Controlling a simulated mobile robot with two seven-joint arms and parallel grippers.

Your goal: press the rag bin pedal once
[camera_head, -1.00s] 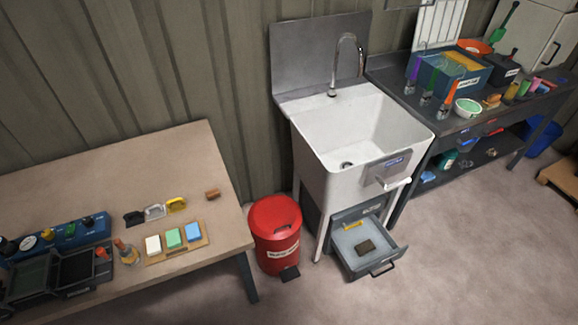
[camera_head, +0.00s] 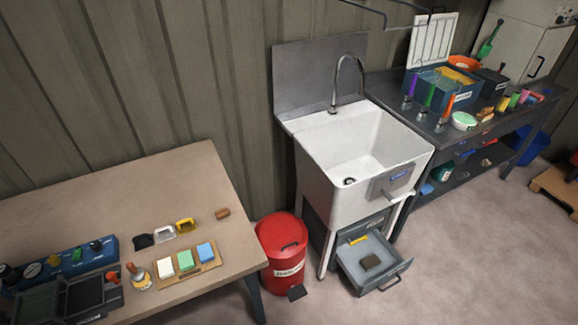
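The red rag bin (camera_head: 281,247) stands on the floor between the wooden table and the sink. Its lid is down and a pale label is on its front. The dark pedal (camera_head: 297,292) sticks out at the bin's foot, towards me. Neither of my grippers is in view.
The wooden table (camera_head: 120,190) holds scrapers, coloured blocks and a blue device to the left of the bin. The white sink (camera_head: 360,155) stands to the right, with an open drawer (camera_head: 392,277) below it reaching out near the pedal. The floor in front is clear.

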